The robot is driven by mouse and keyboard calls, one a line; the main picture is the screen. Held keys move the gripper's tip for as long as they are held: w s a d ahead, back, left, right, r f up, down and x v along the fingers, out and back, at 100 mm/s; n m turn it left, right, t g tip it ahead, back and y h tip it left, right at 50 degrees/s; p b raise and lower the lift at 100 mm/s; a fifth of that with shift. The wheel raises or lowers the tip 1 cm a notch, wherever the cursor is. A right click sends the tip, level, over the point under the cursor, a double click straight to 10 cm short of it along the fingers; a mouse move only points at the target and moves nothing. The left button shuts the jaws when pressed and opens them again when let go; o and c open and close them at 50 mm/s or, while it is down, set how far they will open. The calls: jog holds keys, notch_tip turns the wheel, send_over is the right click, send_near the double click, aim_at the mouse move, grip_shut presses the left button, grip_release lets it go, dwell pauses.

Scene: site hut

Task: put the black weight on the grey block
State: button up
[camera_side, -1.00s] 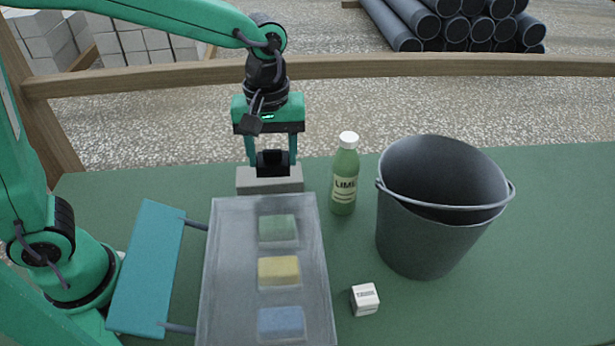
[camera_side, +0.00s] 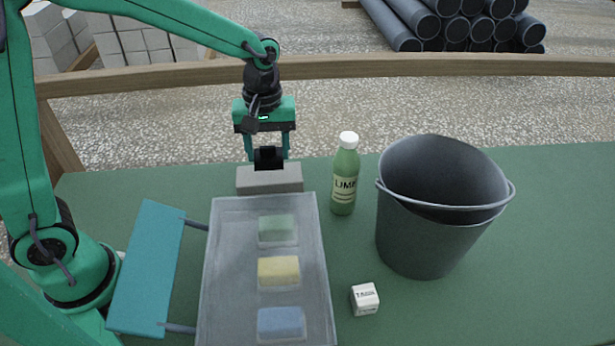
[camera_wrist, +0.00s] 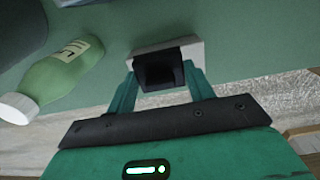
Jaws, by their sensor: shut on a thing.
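The black weight (camera_side: 267,157) is between the fingers of my gripper (camera_side: 268,154), which is shut on it. The grey block (camera_side: 269,182) stands on the green table behind the translucent box. In the side view the weight is over the block's top; whether they touch I cannot tell. In the wrist view the weight (camera_wrist: 160,68) lies between the fingertips (camera_wrist: 159,76) and covers much of the pale block (camera_wrist: 196,51).
A green bottle (camera_side: 344,180) stands right of the block, with a dark bucket (camera_side: 420,245) beyond. The translucent box (camera_side: 225,265) in front holds green, yellow and blue pieces. A teal panel (camera_side: 146,265) is left; a small white cube (camera_side: 365,299) lies right.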

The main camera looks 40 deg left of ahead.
jog(key=shift+w+a+f, duration=0.55)
jog(key=shift+w+a, duration=0.05)
jog(key=shift+a, duration=0.2)
jog(key=shift+w+a+f, duration=0.55)
jog(key=shift+w+a, duration=0.05)
jog(key=shift+a, duration=0.15)
jog(key=shift+f, duration=0.1)
jog(key=shift+f, duration=1.95)
jog(key=shift+f, duration=0.15)
jog(key=o, duration=1.3)
jog(key=shift+c, duration=0.2)
notch_tip(320, 180, up, 12)
jog(key=shift+r, duration=0.2)
jog(key=shift+s, duration=0.1)
